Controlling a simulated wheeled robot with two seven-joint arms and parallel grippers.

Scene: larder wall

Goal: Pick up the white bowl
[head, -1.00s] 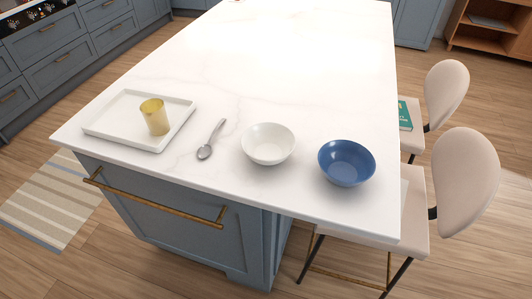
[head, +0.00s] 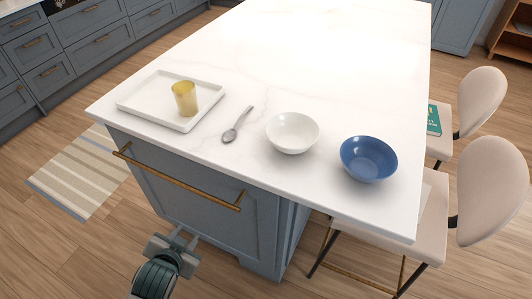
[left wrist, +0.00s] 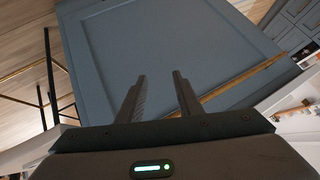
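The white bowl (head: 292,133) stands upright and looks empty on the white island top (head: 290,60), near its front edge. It is between a grey spoon (head: 237,125) on its left and a blue bowl (head: 368,159) on its right. My left gripper (head: 178,238) is below the countertop, in front of the blue cabinet front and well apart from the bowl. In the left wrist view its two fingers (left wrist: 159,76) are apart with nothing between them, facing the cabinet panel. The bowl does not show in that view. My right gripper is not in view.
A white tray (head: 150,121) with a gold cup (head: 184,98) lies at the left of the countertop. A brass rail (head: 180,181) runs across the cabinet front, near my left gripper. Two beige chairs (head: 490,185) stand at the right. The countertop behind the bowls is clear.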

